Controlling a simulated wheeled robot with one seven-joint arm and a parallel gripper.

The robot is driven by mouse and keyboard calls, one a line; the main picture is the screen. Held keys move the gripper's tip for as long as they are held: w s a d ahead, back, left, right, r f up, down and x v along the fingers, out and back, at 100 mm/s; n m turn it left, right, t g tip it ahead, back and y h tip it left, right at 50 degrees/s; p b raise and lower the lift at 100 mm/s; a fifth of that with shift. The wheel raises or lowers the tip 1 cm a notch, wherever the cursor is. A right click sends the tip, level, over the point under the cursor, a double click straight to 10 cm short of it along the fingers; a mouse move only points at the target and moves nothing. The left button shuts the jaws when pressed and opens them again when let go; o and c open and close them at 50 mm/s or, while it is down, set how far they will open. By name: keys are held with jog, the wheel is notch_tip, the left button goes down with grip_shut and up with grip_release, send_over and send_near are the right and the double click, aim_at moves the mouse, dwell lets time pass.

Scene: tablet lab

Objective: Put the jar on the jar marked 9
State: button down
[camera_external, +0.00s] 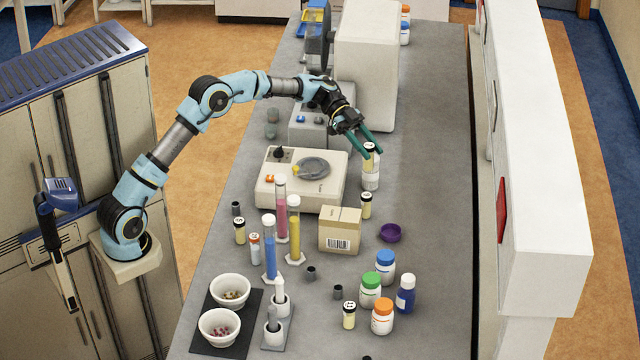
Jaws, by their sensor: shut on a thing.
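My gripper (372,154) is shut on a small pale-yellow jar (369,160) with a white lid marked in black. The jar is upright, directly above a wider white jar (371,182) on the grey bench. In this view its bottom meets the top of the white jar; I cannot tell if they touch or a small gap remains. The number on the white jar is too small to read. Similar small yellow jars stand beside the cardboard box (366,205), at the left (240,231) and at the front (349,315).
Tall coloured cylinders (294,230) stand at the left. Several capped bottles (371,290) stand at the front. The bench's right side is clear.

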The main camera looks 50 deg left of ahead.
notch_tip(320, 180, down, 9)
jog(key=p, duration=0.3)
jog(key=shift+r+p, duration=0.15)
jog(key=shift+p, duration=0.15)
jog(key=shift+f, duration=0.3)
jog(key=shift+f+b, duration=0.15)
jog(key=shift+b, duration=0.2)
jog(key=shift+c, duration=2.3)
grip_release()
